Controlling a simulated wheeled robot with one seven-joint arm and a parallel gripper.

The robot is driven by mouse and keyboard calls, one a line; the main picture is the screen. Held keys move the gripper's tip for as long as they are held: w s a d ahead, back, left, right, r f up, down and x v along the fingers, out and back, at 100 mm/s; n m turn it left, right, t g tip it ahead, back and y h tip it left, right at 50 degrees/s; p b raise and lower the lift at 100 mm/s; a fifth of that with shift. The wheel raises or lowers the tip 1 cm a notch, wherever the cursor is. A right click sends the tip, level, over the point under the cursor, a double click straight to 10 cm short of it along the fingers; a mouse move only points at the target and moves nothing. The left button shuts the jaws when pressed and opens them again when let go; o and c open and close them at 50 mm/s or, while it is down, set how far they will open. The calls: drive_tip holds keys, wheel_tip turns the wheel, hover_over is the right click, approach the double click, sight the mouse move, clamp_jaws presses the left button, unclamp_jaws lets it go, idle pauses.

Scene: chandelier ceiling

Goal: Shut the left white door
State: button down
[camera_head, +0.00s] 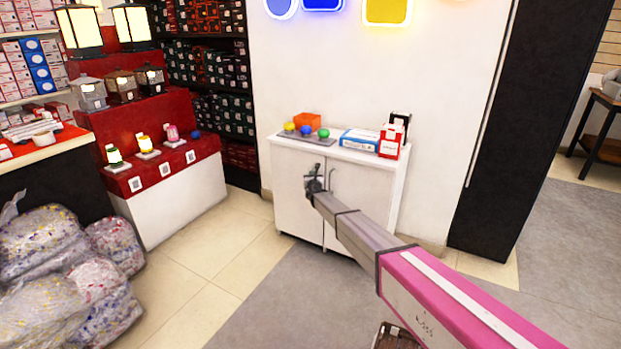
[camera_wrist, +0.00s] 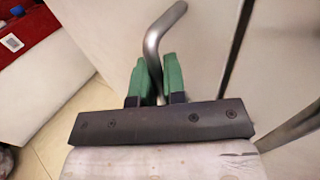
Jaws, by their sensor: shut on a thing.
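The left white door (camera_head: 296,212) is on the front of a low white cabinet (camera_head: 372,164) against the wall. It looks flush or nearly flush with the right door (camera_head: 345,190); I cannot tell whether a small gap is left. My gripper (camera_head: 317,184) is at the upper part of the left door, near the seam. In the wrist view, my green-padded fingers (camera_wrist: 156,82) are shut on the bent metal handle (camera_wrist: 153,48) of the left door (camera_wrist: 205,55). The right door (camera_wrist: 275,60) shows beyond a dark seam. My arm hides part of the right door.
A red-and-white display stand (camera_head: 185,200) is to the left, with clear bags (camera_head: 60,262) in front. A black column (camera_head: 520,120) stands right.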

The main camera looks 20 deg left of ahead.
drive_tip(key=shift+w, duration=0.35)
drive_tip(key=c, duration=1.2)
unclamp_jaws()
drive_tip(key=shift+w+d, duration=0.1)
drive_tip(key=v, duration=1.1)
